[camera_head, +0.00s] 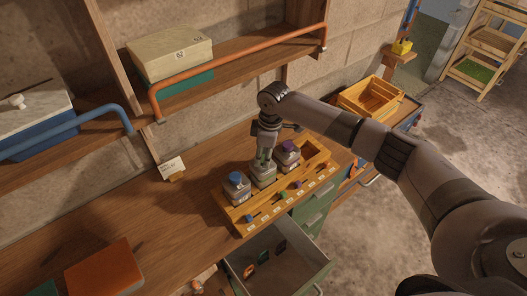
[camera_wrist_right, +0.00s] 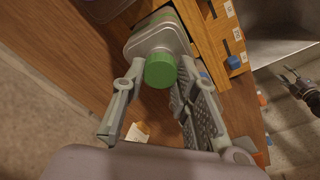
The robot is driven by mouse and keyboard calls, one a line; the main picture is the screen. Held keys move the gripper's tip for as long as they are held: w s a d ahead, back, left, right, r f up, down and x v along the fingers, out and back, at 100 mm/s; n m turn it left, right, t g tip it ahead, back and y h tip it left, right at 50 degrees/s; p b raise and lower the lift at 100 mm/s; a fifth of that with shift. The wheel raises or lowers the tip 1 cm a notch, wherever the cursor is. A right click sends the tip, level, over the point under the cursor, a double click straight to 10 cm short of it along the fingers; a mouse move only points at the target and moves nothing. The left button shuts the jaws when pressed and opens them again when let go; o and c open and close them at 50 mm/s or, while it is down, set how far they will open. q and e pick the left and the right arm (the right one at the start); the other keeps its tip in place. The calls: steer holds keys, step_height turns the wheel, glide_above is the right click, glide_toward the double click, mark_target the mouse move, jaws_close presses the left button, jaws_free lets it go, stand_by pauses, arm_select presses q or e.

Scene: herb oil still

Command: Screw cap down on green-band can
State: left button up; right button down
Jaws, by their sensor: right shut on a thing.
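The green-band can (camera_head: 264,177) stands in the middle of the wooden rack (camera_head: 246,227), between two other cans. In the right wrist view its grey body (camera_wrist_right: 153,37) carries a green cap (camera_wrist_right: 160,71). My right gripper (camera_head: 264,156) is above this can, pointing down. Its fingers (camera_wrist_right: 158,88) lie on both sides of the green cap and are shut on it. The cap sits on the can's top; its thread is hidden. My left gripper (camera_wrist_right: 288,78) shows small at the right edge of the wrist view, its fingers apart and empty.
A blue-capped can (camera_head: 237,186) and a purple-capped can (camera_head: 287,154) flank the middle can closely. An open drawer (camera_head: 305,274) juts out below the rack. An orange rail (camera_head: 240,70) edges the shelf behind. A red-brown box (camera_head: 104,267) lies on the bench at left.

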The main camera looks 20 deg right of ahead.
steer(key=shift+r+m+p, duration=0.15)
steer(key=shift+m+p, duration=0.65)
steer(key=shift+m, duration=0.7)
steer(key=m, duration=0.4)
steer(key=shift+a+m+t+h, duration=0.1)
steer(key=shift+m+t+h, duration=0.2)
steer(key=m, duration=0.4)
steer(key=shift+m+h, duration=0.3)
steer(key=shift+m, duration=1.3)
steer(key=c, duration=1.2)
jaws_free()
steer(key=shift+f, duration=0.2)
steer(key=shift+c, duration=0.4)
